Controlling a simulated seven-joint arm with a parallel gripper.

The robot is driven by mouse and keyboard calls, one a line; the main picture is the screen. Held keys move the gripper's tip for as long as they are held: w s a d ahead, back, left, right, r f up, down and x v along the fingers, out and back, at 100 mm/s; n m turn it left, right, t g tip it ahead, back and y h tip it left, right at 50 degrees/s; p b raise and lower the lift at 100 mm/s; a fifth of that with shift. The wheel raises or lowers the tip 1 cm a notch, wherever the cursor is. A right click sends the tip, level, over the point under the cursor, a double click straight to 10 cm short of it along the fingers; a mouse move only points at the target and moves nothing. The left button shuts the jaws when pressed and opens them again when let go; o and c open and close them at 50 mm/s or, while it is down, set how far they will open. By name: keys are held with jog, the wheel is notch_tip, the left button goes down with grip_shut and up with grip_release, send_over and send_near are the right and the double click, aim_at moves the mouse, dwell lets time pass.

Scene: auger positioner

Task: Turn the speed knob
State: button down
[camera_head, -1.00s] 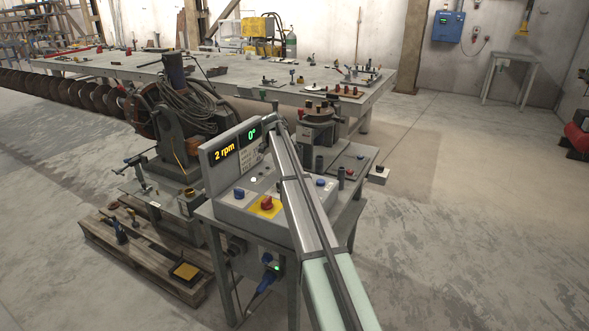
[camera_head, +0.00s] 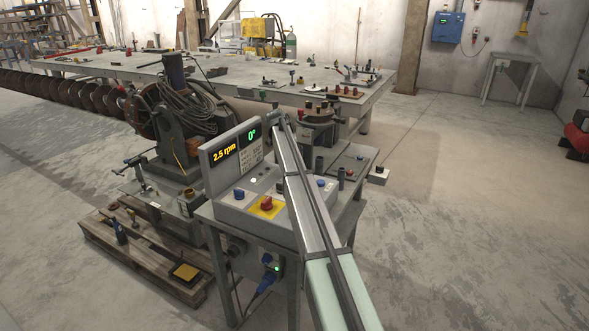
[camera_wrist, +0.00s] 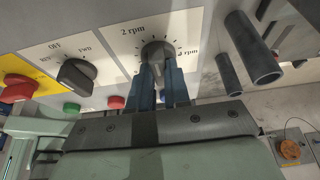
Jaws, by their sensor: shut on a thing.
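The speed knob (camera_wrist: 157,51) is a dark round knob on a white dial plate marked "2 rpm" on the left and another rpm value on the right, in the wrist view. My gripper (camera_wrist: 160,72) has its two blue fingers shut on the knob from both sides. In the head view my arm covers the knob and the gripper. The display (camera_head: 224,152) on the control box reads "2.5 rpm" in yellow, and beside it a green "0°".
Dark upright tubes (camera_wrist: 252,48) stand close on the right.

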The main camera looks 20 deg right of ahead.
dwell(0.3)
jog(key=c, duration=1.1)
grip_release()
jog(key=v, duration=0.7)
jog(key=shift+r, duration=0.25)
jog(key=shift+a, duration=0.1)
